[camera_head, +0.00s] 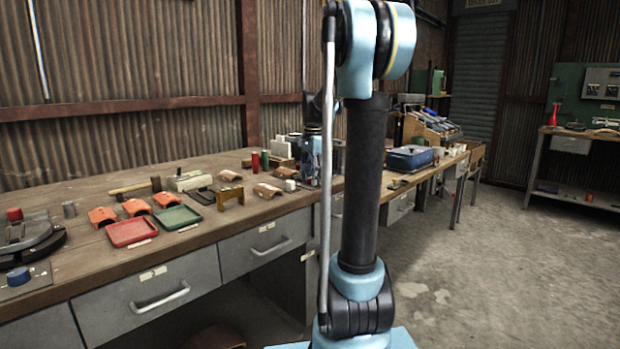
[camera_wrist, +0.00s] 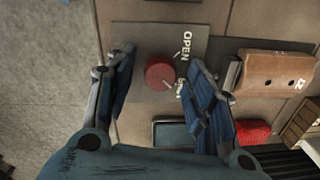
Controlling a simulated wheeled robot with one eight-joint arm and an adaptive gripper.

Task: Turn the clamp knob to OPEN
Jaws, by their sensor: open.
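A round red clamp knob (camera_wrist: 159,77) sits on a grey plate (camera_wrist: 148,40) in the wrist view. The word OPEN is printed on the plate to the upper right of the knob. A second label lies lower right, partly hidden by a finger and not clearly readable. A pale mark on the knob's lower right edge points towards that second label. My gripper (camera_wrist: 160,80) is open, one finger on each side of the knob, with visible gaps. I cannot tell fingertip height. In the head view my arm hides the knob; my gripper (camera_head: 313,150) is partly visible over the bench.
A brown curved piece (camera_wrist: 273,72) lies right of the plate, near the right finger. A red piece (camera_wrist: 253,132) and a dark tray (camera_wrist: 178,131) are close below. The bench (camera_head: 85,255) carries several trays and parts. Open floor (camera_head: 510,270) lies at right.

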